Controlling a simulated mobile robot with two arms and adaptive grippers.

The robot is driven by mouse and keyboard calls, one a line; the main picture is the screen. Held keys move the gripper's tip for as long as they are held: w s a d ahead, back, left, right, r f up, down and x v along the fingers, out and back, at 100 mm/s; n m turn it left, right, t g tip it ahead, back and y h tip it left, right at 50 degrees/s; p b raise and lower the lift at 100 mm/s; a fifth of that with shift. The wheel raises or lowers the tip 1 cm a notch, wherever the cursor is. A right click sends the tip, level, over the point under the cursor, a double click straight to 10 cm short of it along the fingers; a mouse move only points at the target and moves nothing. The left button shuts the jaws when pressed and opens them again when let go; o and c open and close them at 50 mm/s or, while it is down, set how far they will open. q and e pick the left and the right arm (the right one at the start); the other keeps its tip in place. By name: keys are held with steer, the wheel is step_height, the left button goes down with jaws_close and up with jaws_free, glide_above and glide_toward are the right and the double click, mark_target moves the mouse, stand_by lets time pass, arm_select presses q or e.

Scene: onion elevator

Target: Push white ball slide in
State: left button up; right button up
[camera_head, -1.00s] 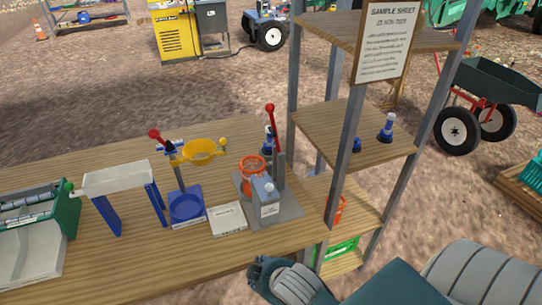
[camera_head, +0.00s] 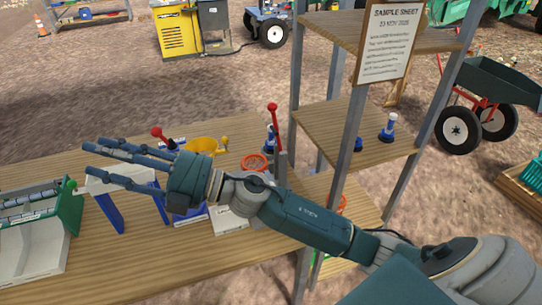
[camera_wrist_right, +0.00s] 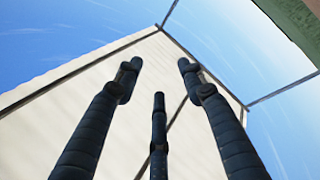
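No white ball clearly shows in the head view. A yellow funnel (camera_head: 203,145) with a small yellow knob (camera_head: 224,140) beside it and a red-knobbed lever (camera_head: 157,131) stands on the wooden bench. A white-topped stand (camera_head: 97,187) with blue legs is to its left, partly behind my fingers. My right gripper (camera_head: 93,159) is open and empty, reaching left over the bench around the stand. In the right wrist view its three fingers (camera_wrist_right: 158,85) are spread before a pale panel; I cannot tell contact. My left gripper is not in view.
A grey-green machine with rollers and a green knob (camera_head: 70,185) is at the far left. An orange basket (camera_head: 253,162) and a red-handled lever (camera_head: 272,108) stand right of the funnel. A shelf rack (camera_head: 355,130) rises at the bench's right end. The bench front is clear.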

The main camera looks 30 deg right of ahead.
steer(key=s+a+f+n+g, duration=0.2)
steer(key=s+a+n+g, duration=0.1)
steer(key=n+g, duration=0.3)
steer(key=g+h, duration=0.7)
steer(key=h, duration=1.1)
glide_above(271, 183)
step_height(271, 183, down, 12)
steer(key=shift+f, duration=0.2)
step_height(271, 183, down, 10)
steer(key=p, duration=0.3)
steer(key=shift+r, duration=0.2)
steer(key=shift+f, duration=0.55)
